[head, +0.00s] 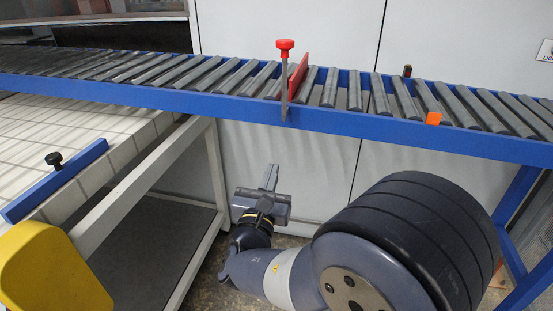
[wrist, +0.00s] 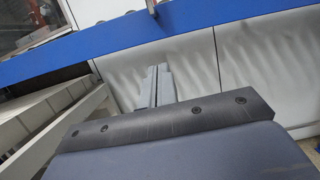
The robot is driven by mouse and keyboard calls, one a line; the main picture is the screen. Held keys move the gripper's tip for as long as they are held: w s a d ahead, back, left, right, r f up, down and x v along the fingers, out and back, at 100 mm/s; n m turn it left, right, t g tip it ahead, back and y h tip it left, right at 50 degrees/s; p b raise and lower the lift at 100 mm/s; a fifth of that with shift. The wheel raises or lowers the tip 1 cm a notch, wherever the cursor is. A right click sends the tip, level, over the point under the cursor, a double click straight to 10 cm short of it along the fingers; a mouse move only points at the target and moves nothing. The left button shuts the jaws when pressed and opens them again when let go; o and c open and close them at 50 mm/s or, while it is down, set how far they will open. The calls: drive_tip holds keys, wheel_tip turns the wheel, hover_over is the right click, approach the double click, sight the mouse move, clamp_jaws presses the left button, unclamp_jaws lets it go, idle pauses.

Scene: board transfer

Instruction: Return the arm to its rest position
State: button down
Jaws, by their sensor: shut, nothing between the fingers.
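My gripper (head: 270,177) hangs in the open gap below the blue-framed roller conveyor, in front of the pale wall panels. In the wrist view the two grey fingers of my gripper (wrist: 157,86) lie close together, with nothing between them. They point toward the panels and the conveyor's underside and touch nothing that I can see. My arm (head: 290,270) is folded low at the bottom of the head view, with its large dark joint at the right.
The roller conveyor (head: 390,127) crosses above, with a red plate (head: 298,77) and a red-knobbed post (head: 285,80) on it. A white-tiled table (head: 85,125) with a blue bar (head: 55,182) stands at left. Its pale frame leg (head: 215,165) is close left of my gripper.

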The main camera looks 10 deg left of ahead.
drive_tip(key=shift+s+f, duration=0.15)
drive_tip(key=shift+s, duration=0.5)
drive_tip(key=shift+w, duration=0.1)
drive_tip(key=w+r+p, duration=0.3)
drive_tip(key=w+r, duration=0.3)
drive_tip(key=w, duration=0.3)
drive_tip(key=shift+w+r+p, duration=0.2)
drive_tip(key=shift+w+p, duration=0.05)
drive_tip(key=shift+p, duration=0.15)
